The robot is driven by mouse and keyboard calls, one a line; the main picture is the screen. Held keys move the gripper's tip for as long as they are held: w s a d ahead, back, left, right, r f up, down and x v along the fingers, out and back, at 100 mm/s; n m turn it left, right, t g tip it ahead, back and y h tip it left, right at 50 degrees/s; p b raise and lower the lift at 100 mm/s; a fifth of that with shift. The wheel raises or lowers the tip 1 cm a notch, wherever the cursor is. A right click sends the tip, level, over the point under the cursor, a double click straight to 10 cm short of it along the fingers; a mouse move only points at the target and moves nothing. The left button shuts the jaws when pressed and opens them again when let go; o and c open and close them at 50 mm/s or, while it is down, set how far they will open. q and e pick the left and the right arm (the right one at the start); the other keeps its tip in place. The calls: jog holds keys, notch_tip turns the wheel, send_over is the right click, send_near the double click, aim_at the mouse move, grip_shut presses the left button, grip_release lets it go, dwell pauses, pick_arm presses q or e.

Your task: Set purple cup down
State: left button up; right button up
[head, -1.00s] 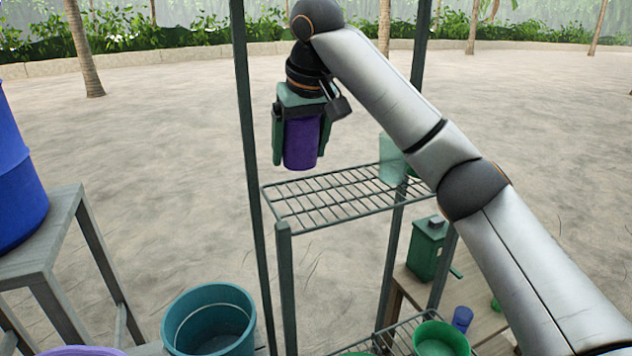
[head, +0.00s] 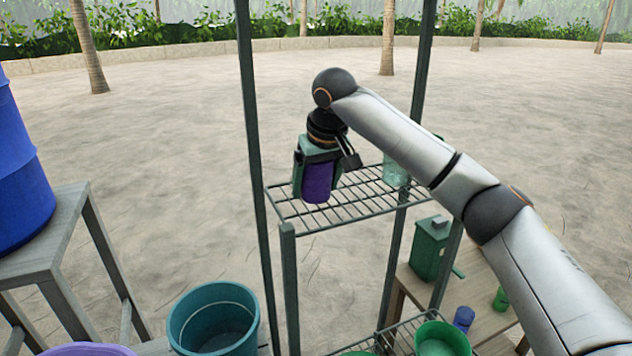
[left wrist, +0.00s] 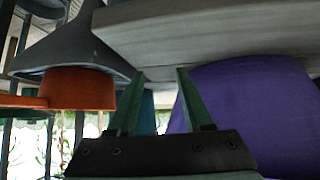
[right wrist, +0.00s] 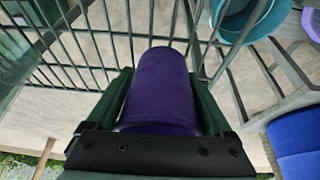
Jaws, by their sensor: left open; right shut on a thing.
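The purple cup (head: 317,184) is held upright between the fingers of my right gripper (head: 316,178), at the upper wire shelf (head: 360,204) of the rack. In the right wrist view the cup (right wrist: 160,90) fills the space between both fingers, with shelf bars (right wrist: 90,47) behind it. I cannot tell whether its base touches the shelf. My left gripper shows only in the left wrist view (left wrist: 155,80); it is open and empty, with a large purple object (left wrist: 255,105) to its right.
A translucent green cup (head: 396,172) stands on the same shelf to the right, partly behind my arm. Rack posts (head: 254,150) rise close to the left. A teal bucket (head: 213,320), a blue barrel (head: 22,170) and a green box (head: 430,248) stand around. The shelf's middle is clear.

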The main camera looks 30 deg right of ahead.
jog(key=shift+f, duration=0.1)
jog(key=o, duration=1.1)
jog(key=v, duration=1.2)
